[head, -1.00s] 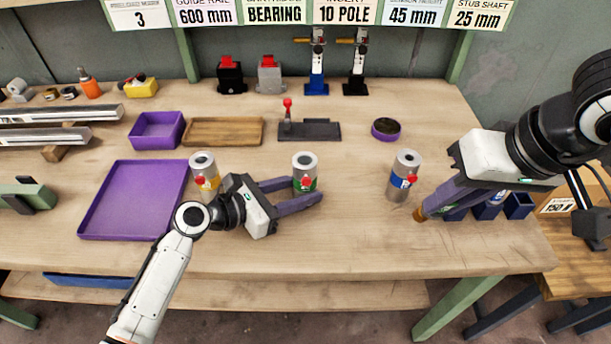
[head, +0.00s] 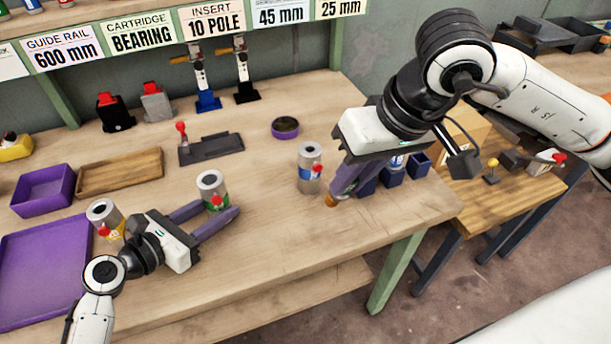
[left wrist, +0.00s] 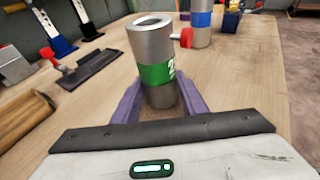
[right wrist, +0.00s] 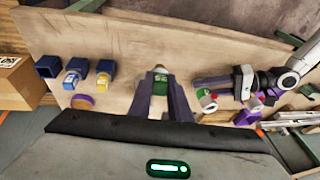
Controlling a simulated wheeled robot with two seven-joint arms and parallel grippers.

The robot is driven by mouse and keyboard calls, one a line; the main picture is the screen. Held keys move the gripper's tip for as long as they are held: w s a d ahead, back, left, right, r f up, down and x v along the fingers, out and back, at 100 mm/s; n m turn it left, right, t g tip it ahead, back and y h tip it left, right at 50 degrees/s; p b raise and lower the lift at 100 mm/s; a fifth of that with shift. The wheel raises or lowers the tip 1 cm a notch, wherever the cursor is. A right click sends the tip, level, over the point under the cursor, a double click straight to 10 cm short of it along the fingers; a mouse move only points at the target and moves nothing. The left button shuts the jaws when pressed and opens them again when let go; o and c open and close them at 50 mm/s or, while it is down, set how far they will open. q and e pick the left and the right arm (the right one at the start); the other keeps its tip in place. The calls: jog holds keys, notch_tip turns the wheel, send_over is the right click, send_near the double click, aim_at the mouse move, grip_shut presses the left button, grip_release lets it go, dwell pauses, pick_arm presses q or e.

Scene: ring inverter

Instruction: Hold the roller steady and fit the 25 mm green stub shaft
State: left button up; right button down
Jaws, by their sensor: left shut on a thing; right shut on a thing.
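The grey metal roller with a green band and red knob (head: 212,191) stands upright on the bench. My left gripper (head: 210,212) is shut on it, with its purple fingers at either side low down. The left wrist view shows this roller (left wrist: 157,62) close up, its hollow top facing up. My right gripper (head: 338,192) is to the right of the blue-banded roller (head: 310,165), above the bench. It is shut on the green-labelled stub shaft (right wrist: 160,84), seen between its fingers in the right wrist view. A copper-brown tip shows at its fingertips in the head view.
A yellow-banded roller (head: 104,217) stands behind my left wrist. Dark blue bins (head: 391,177) stand at the bench's right end. A black fixture with a red-knobbed lever (head: 210,148) and a purple round dish (head: 285,128) lie further back. Bare bench separates the green and blue rollers.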

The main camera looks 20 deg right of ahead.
jog(key=w+a+r+g+h, duration=0.1)
jog(key=w+a+r, duration=0.3)
jog(key=w+a, duration=0.3)
jog(key=w+a+r+g+h, duration=0.1)
jog(key=w+a+r+g, duration=0.1)
jog(key=w+a, duration=0.6)
jog(key=shift+w+a+r, duration=0.3)
jog(key=shift+a+r, duration=0.55)
jog(key=shift+a, duration=1.9)
jog(key=shift+f, duration=2.9)
jog(key=shift+f, duration=2.7)
jog(key=c, duration=1.6)
grip_release()
jog(key=shift+o, duration=0.2)
